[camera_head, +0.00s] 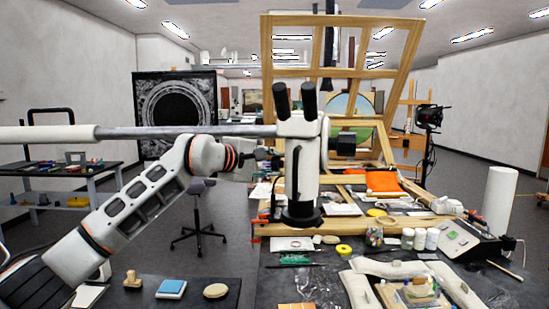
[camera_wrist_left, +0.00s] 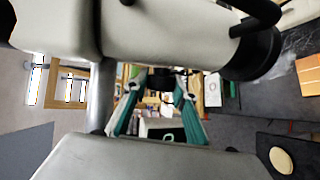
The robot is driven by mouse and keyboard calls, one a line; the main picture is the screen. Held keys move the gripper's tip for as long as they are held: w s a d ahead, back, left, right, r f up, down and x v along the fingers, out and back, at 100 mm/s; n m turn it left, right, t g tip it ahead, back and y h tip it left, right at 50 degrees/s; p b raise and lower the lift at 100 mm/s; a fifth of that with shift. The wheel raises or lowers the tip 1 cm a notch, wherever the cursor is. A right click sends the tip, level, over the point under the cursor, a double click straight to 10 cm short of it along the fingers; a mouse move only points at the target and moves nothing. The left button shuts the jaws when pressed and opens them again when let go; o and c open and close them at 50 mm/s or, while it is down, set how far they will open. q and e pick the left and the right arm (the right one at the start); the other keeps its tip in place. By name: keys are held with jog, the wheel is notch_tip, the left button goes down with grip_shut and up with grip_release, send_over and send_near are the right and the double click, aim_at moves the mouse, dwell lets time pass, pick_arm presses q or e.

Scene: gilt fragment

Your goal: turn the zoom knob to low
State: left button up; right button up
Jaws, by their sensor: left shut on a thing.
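A stereo microscope (camera_head: 304,170) with a white body, two black eyepieces and a black lower end hangs on a grey horizontal boom. A dark knob (camera_head: 345,145) sticks out on its right side. My left gripper (camera_head: 268,158) reaches the microscope's left side, at about knob height. In the left wrist view the teal-padded fingers (camera_wrist_left: 160,88) close in on a small dark part, apparently the zoom knob (camera_wrist_left: 160,80); the gripper is shut on it. The knob's setting cannot be read. The microscope body (camera_wrist_left: 175,30) fills the top of that view. My right gripper is out of view.
The boom (camera_head: 190,132) runs left from the microscope, just above my left arm. A dark worktable (camera_head: 290,255) below carries jars (camera_head: 420,238), a padded cushion (camera_head: 360,290) and small tools. A wooden easel frame (camera_head: 400,50) stands behind.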

pick_arm(q)
jog(key=shift+n+g+y, duration=0.4)
jog(key=shift+g+y, duration=0.1)
jog(key=shift+g, duration=0.4)
jog(key=o, duration=1.1)
jog(key=v, duration=1.2)
jog(key=shift+r, duration=0.1)
jog(key=shift+w, duration=0.1)
